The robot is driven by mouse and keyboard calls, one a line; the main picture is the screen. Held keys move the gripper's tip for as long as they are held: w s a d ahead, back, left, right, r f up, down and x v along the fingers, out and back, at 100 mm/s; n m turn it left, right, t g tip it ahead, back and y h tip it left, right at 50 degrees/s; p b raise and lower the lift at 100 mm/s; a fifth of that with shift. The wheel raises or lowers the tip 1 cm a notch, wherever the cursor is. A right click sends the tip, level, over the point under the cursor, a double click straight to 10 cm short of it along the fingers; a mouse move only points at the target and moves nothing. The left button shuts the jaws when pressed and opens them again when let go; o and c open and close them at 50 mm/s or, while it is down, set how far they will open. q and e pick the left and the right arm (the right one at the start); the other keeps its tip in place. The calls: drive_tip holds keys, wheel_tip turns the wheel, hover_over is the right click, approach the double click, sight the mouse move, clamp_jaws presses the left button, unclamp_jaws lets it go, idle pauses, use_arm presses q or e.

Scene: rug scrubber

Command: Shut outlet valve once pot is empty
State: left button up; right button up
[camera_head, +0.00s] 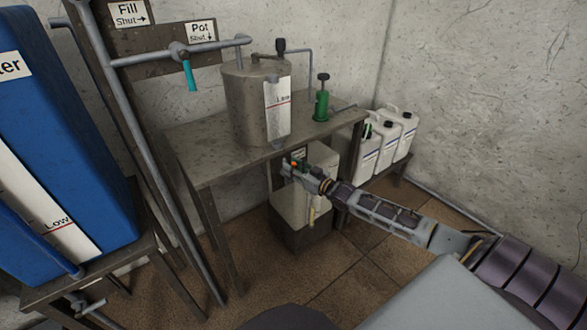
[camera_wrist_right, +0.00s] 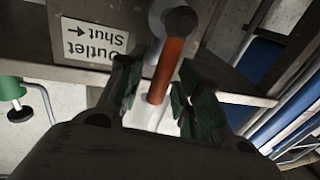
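The pot (camera_head: 245,100) is a grey metal cylinder on the metal table (camera_head: 205,170). Its white gauge strip (camera_head: 278,112) has a red line; I cannot read a level from it. My left gripper is out of view.
A pale container (camera_head: 290,205) stands under the table. A blue tank (camera_head: 60,130) is at left. A cyan handle (camera_head: 190,76) hangs under the "Pot" sign (camera_head: 201,32). A green fitting (camera_head: 322,102) is on the table; white jugs (camera_head: 368,158) stand on a bench at right.

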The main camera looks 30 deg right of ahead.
clamp_jaws()
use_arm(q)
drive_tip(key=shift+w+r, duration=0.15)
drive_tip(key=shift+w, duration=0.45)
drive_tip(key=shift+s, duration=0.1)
